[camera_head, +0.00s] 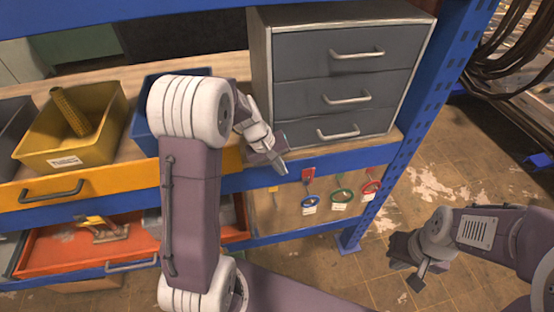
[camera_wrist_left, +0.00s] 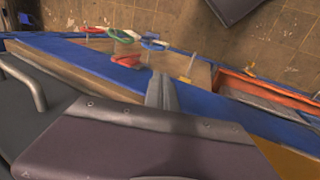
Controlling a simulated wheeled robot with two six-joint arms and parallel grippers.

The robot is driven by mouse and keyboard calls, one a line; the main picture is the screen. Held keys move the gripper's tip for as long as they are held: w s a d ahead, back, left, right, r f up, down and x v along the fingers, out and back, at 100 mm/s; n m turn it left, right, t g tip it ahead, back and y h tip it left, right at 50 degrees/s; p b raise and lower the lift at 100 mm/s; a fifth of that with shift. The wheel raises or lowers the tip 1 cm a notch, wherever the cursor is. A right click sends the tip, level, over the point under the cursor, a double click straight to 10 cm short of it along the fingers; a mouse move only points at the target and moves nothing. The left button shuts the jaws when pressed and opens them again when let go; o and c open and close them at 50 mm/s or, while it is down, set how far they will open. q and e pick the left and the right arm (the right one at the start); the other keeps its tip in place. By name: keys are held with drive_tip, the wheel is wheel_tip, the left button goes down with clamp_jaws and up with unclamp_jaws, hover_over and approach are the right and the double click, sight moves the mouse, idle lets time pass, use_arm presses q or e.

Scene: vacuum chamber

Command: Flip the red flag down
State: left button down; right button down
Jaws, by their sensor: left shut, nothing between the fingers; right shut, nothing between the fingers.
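A small red piece (camera_head: 308,174), which looks like the red flag, sits on the front of the blue shelf edge below the grey drawer cabinet. In the left wrist view a red piece (camera_wrist_left: 127,60) shows at the blue edge, just beyond and left of my fingertips. My left gripper (camera_head: 282,168) is shut and empty, at the shelf edge just left of the red piece and apart from it. Its closed fingers (camera_wrist_left: 161,92) show in the wrist view. My right gripper (camera_head: 416,283) is shut and empty, low at the right over the floor.
Blue, green and red ringed tags (camera_head: 342,196) hang below the shelf edge. A yellow strip (camera_head: 273,189) is left of them. The grey drawer cabinet (camera_head: 345,80) stands behind my left gripper. A yellow bin (camera_head: 70,150) is at left, an orange drawer (camera_head: 60,250) below. A blue post (camera_head: 425,90) is at right.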

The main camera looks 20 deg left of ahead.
sight(307, 175)
use_arm(q)
drive_tip(key=w+d+f+p, duration=0.1)
drive_tip(key=w+d+f, duration=0.1)
drive_tip(key=d, duration=0.1)
drive_tip(key=shift+w+f+p, duration=0.15)
drive_tip(key=shift+f+p, duration=0.2)
drive_tip(key=shift+f, duration=0.05)
drive_tip(key=shift+w+d, duration=0.3)
drive_tip(key=shift+d, duration=0.2)
drive_tip(key=shift+f, duration=0.1)
drive_tip(key=shift+a, duration=0.1)
